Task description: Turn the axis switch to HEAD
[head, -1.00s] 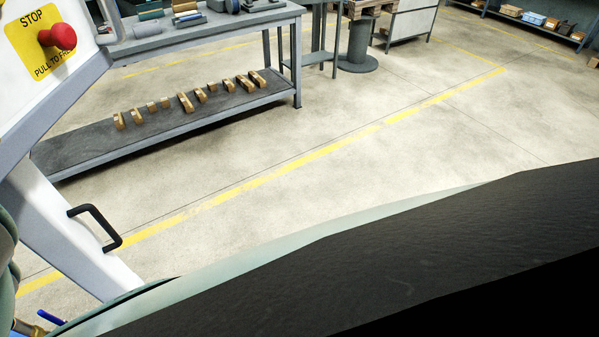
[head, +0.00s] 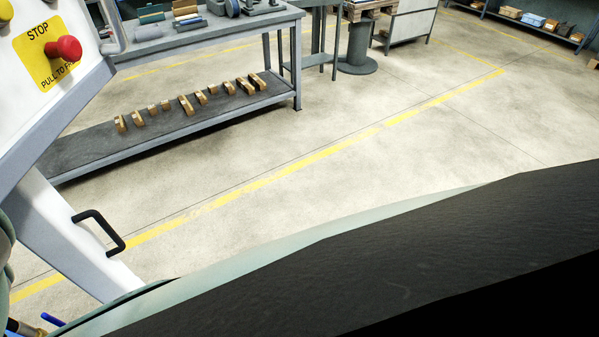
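The axis switch is not in view. A white and grey machine panel (head: 22,110) fills the upper left corner. Part of a yellow round button (head: 5,10) shows at the left edge. My gripper is not in view.
A black handle (head: 98,231) sticks out from the machine's lower body. A grey workbench (head: 225,32) with a lower shelf (head: 90,158) holding several wooden blocks stands behind. The concrete floor (head: 400,150) with yellow lines is clear in the middle.

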